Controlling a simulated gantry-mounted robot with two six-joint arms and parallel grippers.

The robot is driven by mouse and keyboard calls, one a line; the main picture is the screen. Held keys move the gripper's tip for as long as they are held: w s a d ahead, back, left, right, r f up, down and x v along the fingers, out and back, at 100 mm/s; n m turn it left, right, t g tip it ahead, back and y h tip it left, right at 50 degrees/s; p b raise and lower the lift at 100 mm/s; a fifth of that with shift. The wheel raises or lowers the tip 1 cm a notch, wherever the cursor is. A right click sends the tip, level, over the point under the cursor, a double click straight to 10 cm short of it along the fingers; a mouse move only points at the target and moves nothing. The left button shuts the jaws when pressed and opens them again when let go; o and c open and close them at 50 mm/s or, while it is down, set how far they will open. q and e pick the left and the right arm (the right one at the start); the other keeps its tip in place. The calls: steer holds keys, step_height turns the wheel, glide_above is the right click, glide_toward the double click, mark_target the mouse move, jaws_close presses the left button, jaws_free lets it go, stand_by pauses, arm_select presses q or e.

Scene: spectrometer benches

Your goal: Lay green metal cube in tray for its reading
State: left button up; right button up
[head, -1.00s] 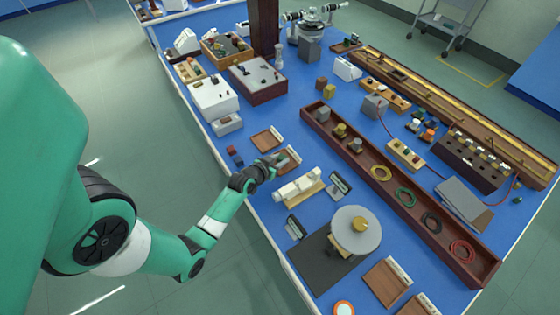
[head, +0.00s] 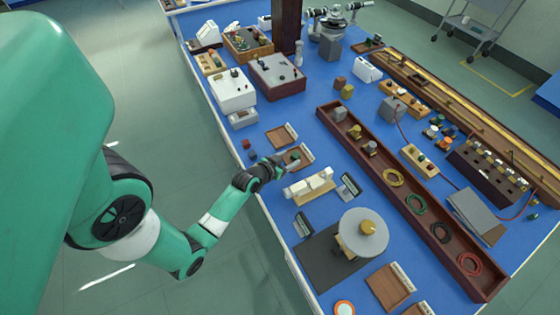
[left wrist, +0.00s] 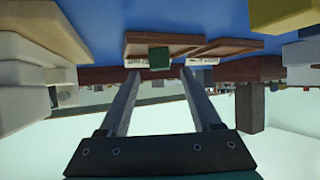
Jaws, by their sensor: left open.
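The green metal cube (left wrist: 158,58) is in the left wrist view, which shows the scene upside down. It appears to rest on a small brown wooden tray (left wrist: 182,42) and covers part of the white label strip behind it. The same tray shows in the head view (head: 305,161), where the cube is small beside the fingertips. My left gripper (left wrist: 158,74) is open, its two fingers apart, with the cube ahead of the gap between the tips. In the head view the left gripper (head: 284,163) is at the tray's near-left edge. My right gripper is not visible.
A second wooden tray (head: 279,138) lies just behind. A cream instrument (head: 309,185) stands close in front, and small red and blue blocks (head: 248,149) lie to the left. A long wooden trough (head: 420,212) with samples and coloured rings is to the right.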

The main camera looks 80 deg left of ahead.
arm_select(q)
steer(key=p+v, duration=0.1)
steer(key=v, duration=0.7)
steer(key=shift+s+d+p, duration=0.15)
steer(key=shift+p, duration=0.2)
steer(key=shift+r, duration=0.1)
